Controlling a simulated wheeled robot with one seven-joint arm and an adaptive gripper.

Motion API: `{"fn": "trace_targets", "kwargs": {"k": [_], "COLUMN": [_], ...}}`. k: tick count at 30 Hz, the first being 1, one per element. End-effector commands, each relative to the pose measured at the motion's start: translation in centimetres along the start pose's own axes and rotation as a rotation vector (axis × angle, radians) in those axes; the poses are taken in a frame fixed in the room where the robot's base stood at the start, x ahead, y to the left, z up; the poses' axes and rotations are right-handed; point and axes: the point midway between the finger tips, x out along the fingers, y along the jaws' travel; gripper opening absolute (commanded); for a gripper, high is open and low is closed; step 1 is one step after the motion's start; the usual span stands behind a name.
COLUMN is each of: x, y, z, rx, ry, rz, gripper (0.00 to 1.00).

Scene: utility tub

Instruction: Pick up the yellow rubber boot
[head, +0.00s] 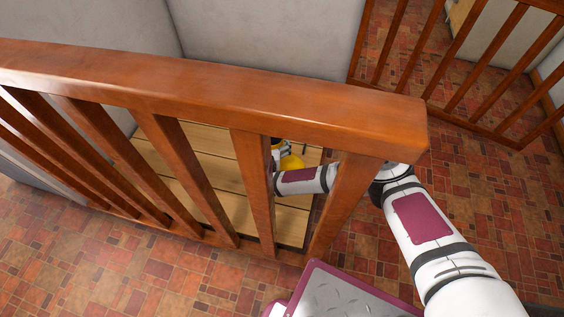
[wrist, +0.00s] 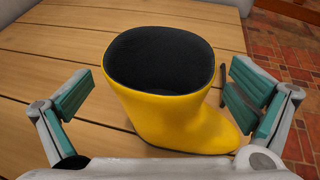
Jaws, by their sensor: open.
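The yellow rubber boot (wrist: 182,118) stands upright on a wooden slatted surface in the wrist view, its dark open top facing my camera and its toe pointing to the lower right. My gripper (wrist: 158,95) is open, with one green-padded finger to the left of the boot and one to the right. A gap shows on the left side; I cannot tell how close the right finger is to the boot. In the head view a small yellow part of the boot (head: 291,162) shows between railing bars; the rest is hidden by the railing and my arm.
A wooden railing (head: 215,90) with a thick top rail stands between the head camera and the slatted wooden platform (head: 215,160). My arm reaches around its right end. Grey walls (head: 265,35) stand behind. A second railing (head: 480,60) is at the upper right. Brick-patterned floor surrounds the platform.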

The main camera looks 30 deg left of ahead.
Motion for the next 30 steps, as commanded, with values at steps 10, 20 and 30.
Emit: {"fn": "trace_targets", "kwargs": {"k": [10, 20, 30], "x": [3.1, 3.0, 3.1], "y": [0.1, 0.0, 0.0], "z": [-0.2, -0.1, 0.0], "rx": [0.000, 0.000, -0.001], "ry": [0.001, 0.001, -0.001], "rz": [0.000, 0.000, 0.000], "gripper": [1.00, 0.66, 0.26]}}
